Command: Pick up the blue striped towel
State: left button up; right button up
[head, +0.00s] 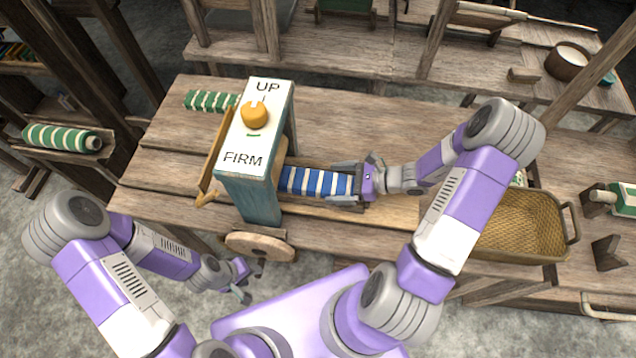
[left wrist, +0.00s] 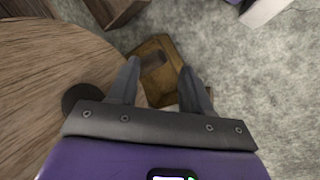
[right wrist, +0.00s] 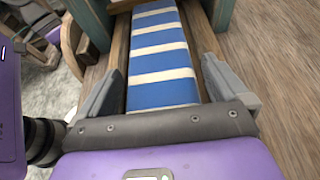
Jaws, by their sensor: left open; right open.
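The blue striped towel (head: 316,182) is a blue and white striped strip lying in a wooden channel, its left end beside or under the teal post with the UP/FIRM panel. It also shows in the right wrist view (right wrist: 160,58), running away from the gripper. My right gripper (head: 348,183) is at the towel's right end, open, with one finger on each side of the towel in the right wrist view (right wrist: 162,88). My left gripper (head: 246,282) is open and empty, low in front of the table near the wooden wheel; it also shows in the left wrist view (left wrist: 158,75).
A teal post with a white UP/FIRM panel (head: 243,150) and orange knob (head: 254,114) stands left of the towel. A round wooden wheel (head: 262,247) is below it. A wicker basket (head: 520,228) sits right. A green striped roll (head: 210,101) lies behind the post.

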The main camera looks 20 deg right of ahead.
jog(key=shift+c, duration=0.3)
jog(key=c, duration=0.9)
jog(key=shift+r, duration=0.15)
